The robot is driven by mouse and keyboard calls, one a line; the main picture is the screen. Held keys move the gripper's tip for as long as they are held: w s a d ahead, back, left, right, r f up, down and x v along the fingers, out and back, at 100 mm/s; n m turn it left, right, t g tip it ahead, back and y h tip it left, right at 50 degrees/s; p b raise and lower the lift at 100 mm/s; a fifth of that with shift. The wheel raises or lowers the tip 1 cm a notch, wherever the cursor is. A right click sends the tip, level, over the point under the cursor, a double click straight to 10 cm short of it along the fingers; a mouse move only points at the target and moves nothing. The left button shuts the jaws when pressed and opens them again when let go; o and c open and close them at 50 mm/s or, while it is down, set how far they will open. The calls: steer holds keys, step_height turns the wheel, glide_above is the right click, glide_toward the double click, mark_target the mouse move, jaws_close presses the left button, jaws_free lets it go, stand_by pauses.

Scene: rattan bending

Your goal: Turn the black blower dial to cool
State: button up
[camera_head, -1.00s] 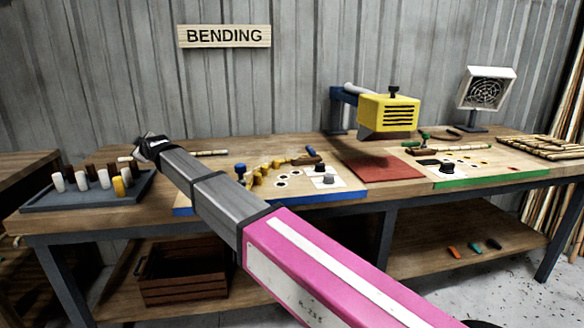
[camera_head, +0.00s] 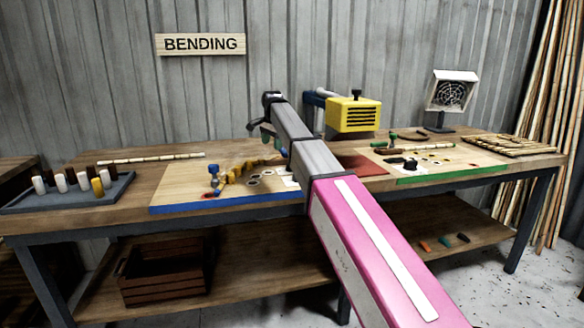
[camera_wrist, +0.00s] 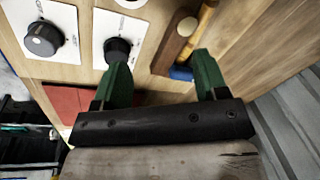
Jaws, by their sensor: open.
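Two dark round dials show in the wrist view, each on a white plate with lettering I cannot read in full. One dial (camera_wrist: 43,38) is at the upper left; the other dial (camera_wrist: 118,50) is nearer my gripper. I cannot tell which is the blower dial. My gripper (camera_wrist: 160,66) is open with green fingers and nothing between the tips. Its left fingertip overlaps the lower edge of the nearer dial; I cannot tell if they touch. In the head view my gripper (camera_head: 262,132) is over the blue-edged board, and my arm hides most of the dial plates.
The blue-edged board (camera_head: 185,205) holds a curved row of yellow-brown blocks (camera_head: 235,172). A yellow heater box (camera_head: 352,115) hangs over a red mat. A green-edged board (camera_head: 450,172) and a fan unit (camera_head: 451,91) are to the right. A tray of pegs (camera_head: 110,190) is at left.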

steer(key=s+d+r+m+g, duration=0.15)
steer(key=d+m, duration=0.25)
steer(key=d, duration=0.4)
steer(key=shift+h, duration=0.3)
steer(key=f, duration=1.1)
steer(key=shift+w+a, duration=0.1)
steer(key=shift+w, duration=0.1)
steer(key=shift+n, duration=0.3)
steer(key=c, duration=0.9)
